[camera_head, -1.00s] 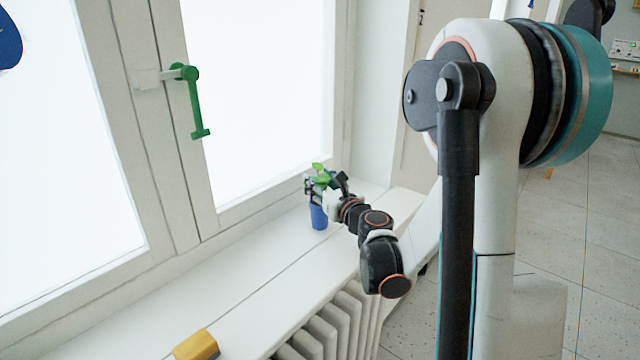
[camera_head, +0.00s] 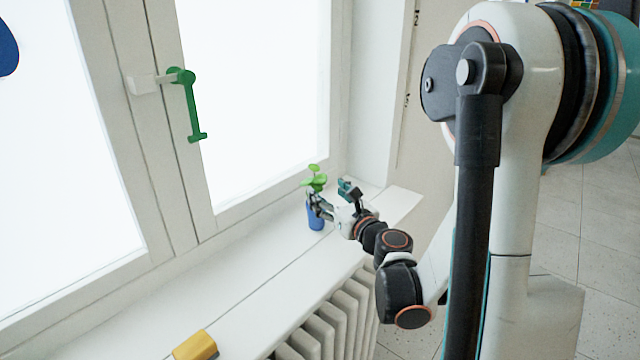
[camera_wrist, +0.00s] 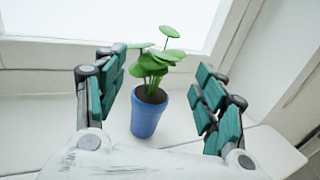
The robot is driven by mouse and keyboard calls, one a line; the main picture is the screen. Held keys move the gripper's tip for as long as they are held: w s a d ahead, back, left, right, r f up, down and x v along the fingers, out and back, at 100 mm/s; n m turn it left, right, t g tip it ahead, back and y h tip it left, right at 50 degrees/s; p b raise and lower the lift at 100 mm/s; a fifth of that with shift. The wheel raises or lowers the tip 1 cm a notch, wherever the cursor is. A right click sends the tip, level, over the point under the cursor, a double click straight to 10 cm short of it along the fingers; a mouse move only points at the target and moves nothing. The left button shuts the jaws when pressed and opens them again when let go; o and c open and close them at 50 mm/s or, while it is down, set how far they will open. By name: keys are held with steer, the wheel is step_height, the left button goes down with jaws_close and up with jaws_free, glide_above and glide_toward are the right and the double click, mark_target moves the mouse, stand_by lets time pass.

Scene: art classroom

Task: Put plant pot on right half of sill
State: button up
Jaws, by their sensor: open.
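The plant pot (camera_head: 315,217) is blue with a green leafy plant and stands upright on the white sill (camera_head: 250,263), toward its right end. In the wrist view the pot (camera_wrist: 146,118) sits between and just beyond the spread fingers, with a visible gap on each side. My gripper (camera_head: 332,196) is open beside the pot, on its right. In the wrist view my gripper (camera_wrist: 162,95) shows its teal finger pads wide apart, and nothing is held.
A yellow object (camera_head: 195,346) lies at the sill's near front edge. A green window handle (camera_head: 190,105) sticks out from the frame above the sill. A radiator (camera_head: 325,320) is below the sill. The sill's middle is clear.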

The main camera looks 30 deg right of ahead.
steer(key=shift+s, duration=2.55)
steer(key=shift+a, duration=0.1)
